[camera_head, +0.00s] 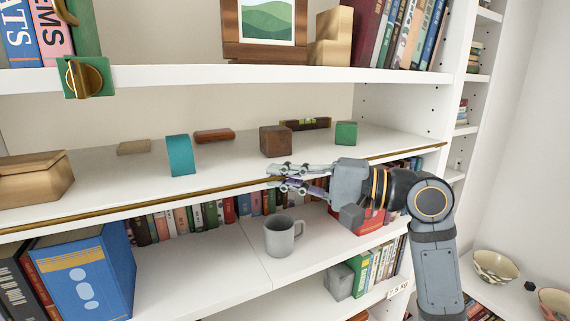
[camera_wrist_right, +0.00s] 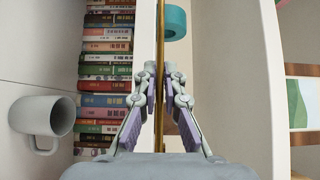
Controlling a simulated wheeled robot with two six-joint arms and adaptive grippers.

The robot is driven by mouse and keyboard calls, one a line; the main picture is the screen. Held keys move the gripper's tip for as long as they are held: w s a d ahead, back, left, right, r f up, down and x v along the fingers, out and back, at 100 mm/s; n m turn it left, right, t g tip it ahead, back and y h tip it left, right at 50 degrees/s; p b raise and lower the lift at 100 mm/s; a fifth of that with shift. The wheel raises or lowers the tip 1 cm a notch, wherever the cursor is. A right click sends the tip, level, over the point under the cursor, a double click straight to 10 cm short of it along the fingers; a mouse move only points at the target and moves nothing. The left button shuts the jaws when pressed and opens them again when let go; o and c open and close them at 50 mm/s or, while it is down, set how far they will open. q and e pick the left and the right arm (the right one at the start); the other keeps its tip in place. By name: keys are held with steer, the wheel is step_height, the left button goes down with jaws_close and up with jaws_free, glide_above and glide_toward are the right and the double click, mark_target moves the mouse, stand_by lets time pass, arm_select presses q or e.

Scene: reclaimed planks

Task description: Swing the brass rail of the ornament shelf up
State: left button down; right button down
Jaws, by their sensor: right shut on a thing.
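The brass rail (camera_head: 150,197) runs along the front edge of the ornament shelf (camera_head: 100,176), level with the shelf surface. It also shows in the right wrist view (camera_wrist_right: 160,28), passing between the fingers. My right gripper (camera_head: 271,177) is shut on the brass rail near the middle of its length; its fingertips (camera_wrist_right: 160,72) lie on both sides of the rail. My left gripper is not in view.
A grey mug (camera_head: 282,236) stands on the shelf below, in front of a row of books (camera_head: 190,218). A brass knob on a green plate (camera_head: 86,77) hangs at the upper shelf edge.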

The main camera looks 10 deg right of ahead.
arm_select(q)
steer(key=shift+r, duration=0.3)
arm_select(e)
steer(key=shift+r, duration=0.1)
steer(key=c, duration=1.7)
jaws_free()
steer(key=shift+c, duration=0.2)
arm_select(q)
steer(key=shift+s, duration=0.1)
arm_select(e)
steer(key=shift+s+d, duration=0.15)
steer(key=shift+d, duration=0.35)
steer(key=v, duration=0.6)
steer(key=shift+s, duration=0.2)
steer(key=shift+d, duration=0.2)
